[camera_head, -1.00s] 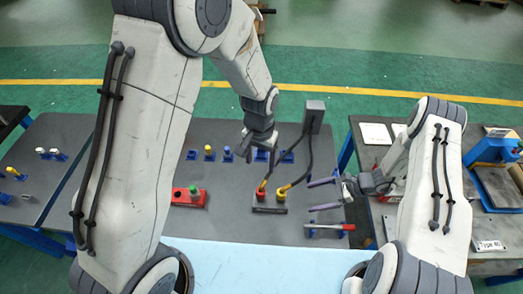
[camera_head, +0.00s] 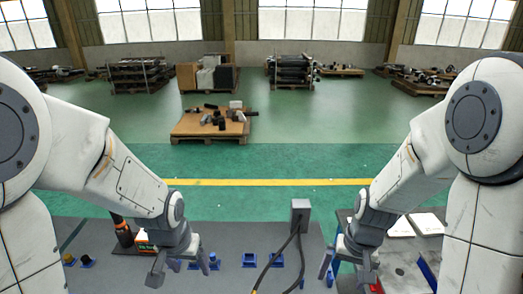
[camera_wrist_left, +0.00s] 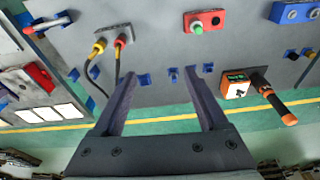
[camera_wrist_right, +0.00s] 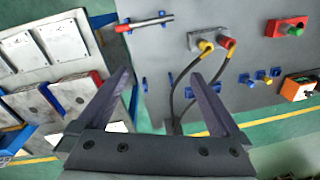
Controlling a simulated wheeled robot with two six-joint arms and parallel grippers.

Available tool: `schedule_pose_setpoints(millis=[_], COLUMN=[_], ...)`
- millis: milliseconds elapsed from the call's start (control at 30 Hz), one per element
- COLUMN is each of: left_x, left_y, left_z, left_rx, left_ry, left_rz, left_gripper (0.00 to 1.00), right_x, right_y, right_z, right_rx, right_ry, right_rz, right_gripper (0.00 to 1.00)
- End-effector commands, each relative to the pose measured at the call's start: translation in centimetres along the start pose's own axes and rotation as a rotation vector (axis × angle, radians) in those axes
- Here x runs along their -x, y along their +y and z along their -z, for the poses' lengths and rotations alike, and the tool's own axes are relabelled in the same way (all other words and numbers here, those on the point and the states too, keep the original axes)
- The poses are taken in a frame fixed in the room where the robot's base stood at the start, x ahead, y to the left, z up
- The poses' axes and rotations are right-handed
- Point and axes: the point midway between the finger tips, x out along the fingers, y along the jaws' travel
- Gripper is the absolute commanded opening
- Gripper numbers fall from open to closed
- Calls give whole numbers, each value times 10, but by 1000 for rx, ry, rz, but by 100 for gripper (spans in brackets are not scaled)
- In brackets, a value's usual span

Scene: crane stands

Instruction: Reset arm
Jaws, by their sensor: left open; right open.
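My left gripper (camera_head: 165,268) hangs above the back left of the grey table in the head view. Its two fingers stand apart with nothing between them in the left wrist view (camera_wrist_left: 163,105). My right gripper (camera_head: 345,268) hangs near the table's right side. Its fingers are also spread and empty in the right wrist view (camera_wrist_right: 160,100). Both arms are bent in a roughly mirrored pose, one at each side of the head view.
Pallets (camera_head: 210,135) stand far behind on open green floor.

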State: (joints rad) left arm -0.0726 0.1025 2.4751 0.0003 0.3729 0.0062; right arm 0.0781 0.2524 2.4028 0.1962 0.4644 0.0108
Motion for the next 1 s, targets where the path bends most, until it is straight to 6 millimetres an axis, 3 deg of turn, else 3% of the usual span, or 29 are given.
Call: schedule_pose_setpoints(millis=[367, 733, 1000], left_x=[15, -1, -8], left_y=[-21, 56, 111], left_z=[-19, -58, -120], left_rx=[66, -185, -443], left_ry=[42, -27, -108], left_rz=[16, -56, -118], left_gripper=[76, 76, 76], right_x=[43, 15, -6], right_y=[-4, -62, -93], right_z=[-15, -73, -148], right_rx=[275, 526, 783], right_ry=[209, 121, 20], right_rz=[-58, -19, 8], right_gripper=[100, 100, 100])
